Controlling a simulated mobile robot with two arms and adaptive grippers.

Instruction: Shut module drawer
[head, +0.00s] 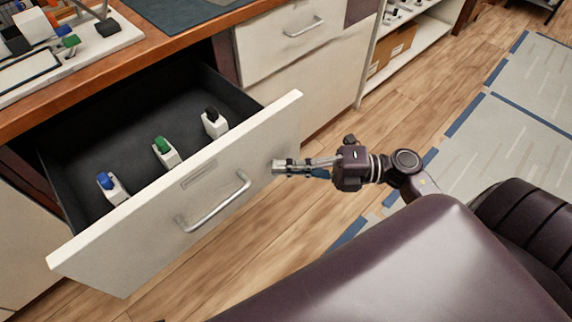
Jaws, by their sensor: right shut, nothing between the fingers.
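The module drawer (240,155) stands pulled out from the cabinet, with a white front and a metal bar handle (215,203). Inside on its dark floor are three white modules: one with a blue top (112,188), one with a green top (166,152) and one with a black top (214,122). My right gripper (277,167) is shut and empty. Its fingertips are at the right part of the drawer front, to the right of the handle; I cannot tell if they touch it. My left gripper is not in view.
A wooden countertop (165,45) above the drawer holds a white board with switches (70,60) and a dark mat (185,12). A closed drawer (290,40) is beside it. An open shelf with a cardboard box (392,50) stands further right. The wooden floor (390,120) is clear.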

